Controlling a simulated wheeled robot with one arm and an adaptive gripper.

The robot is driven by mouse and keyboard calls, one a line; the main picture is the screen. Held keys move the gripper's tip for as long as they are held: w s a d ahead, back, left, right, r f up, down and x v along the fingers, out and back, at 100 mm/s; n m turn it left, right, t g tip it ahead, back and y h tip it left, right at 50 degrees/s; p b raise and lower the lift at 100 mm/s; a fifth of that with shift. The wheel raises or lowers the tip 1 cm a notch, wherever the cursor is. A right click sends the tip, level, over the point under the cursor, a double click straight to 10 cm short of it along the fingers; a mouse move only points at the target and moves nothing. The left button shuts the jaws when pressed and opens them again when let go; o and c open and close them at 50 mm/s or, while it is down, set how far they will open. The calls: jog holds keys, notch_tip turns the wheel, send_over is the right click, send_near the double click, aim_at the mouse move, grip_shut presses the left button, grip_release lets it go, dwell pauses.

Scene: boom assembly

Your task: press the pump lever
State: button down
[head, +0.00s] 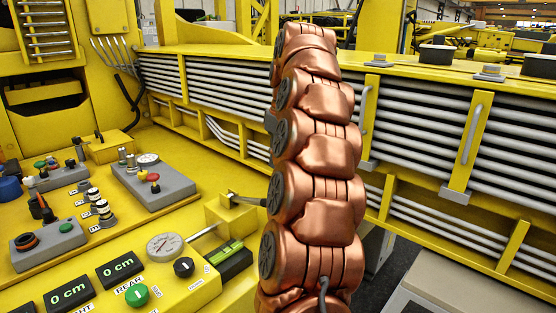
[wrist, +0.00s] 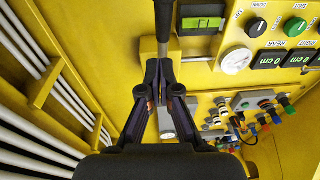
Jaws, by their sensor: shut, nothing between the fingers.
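The pump lever shows in the wrist view as a dark rod (wrist: 163,22) coming in from the top edge. Its lower end meets a lighter section right at the fingertips of my gripper (wrist: 163,62). My gripper is shut with nothing held. Its tips overlap the lever's end in the picture, and I cannot tell if they touch. In the head view a short grey part of the lever (head: 245,200) sticks out of a yellow block (head: 226,216) towards my arm. My arm hides the rest of the lever and my gripper there.
A gauge (head: 165,247), a black box with a green face (head: 229,257), and several displays and knobs sit on the yellow panel near the lever. Grey control boxes (head: 153,183) stand further left. A yellow boom with grey pipes (head: 430,125) runs along the back right.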

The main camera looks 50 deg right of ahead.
aim_at(258, 201)
jog(key=shift+w+a+f+b, duration=0.15)
jog(key=shift+f+b, duration=0.1)
jog(key=shift+f, duration=0.8)
jog(key=shift+w+f+b, duration=0.1)
jog(key=shift+f+b, duration=0.1)
jog(key=shift+f, duration=0.8)
jog(key=shift+s+a+f+p, duration=0.15)
jog(key=shift+s+f+p, duration=0.05)
jog(key=shift+f, duration=0.45)
jog(key=shift+s+a+f+p, duration=0.1)
jog(key=shift+s+f+p, duration=0.1)
jog(key=shift+f, duration=0.45)
jog(key=shift+s+a+f+p, duration=0.15)
jog(key=shift+s+f+p, duration=0.05)
jog(key=shift+f, duration=0.45)
jog(key=shift+f, duration=0.15)
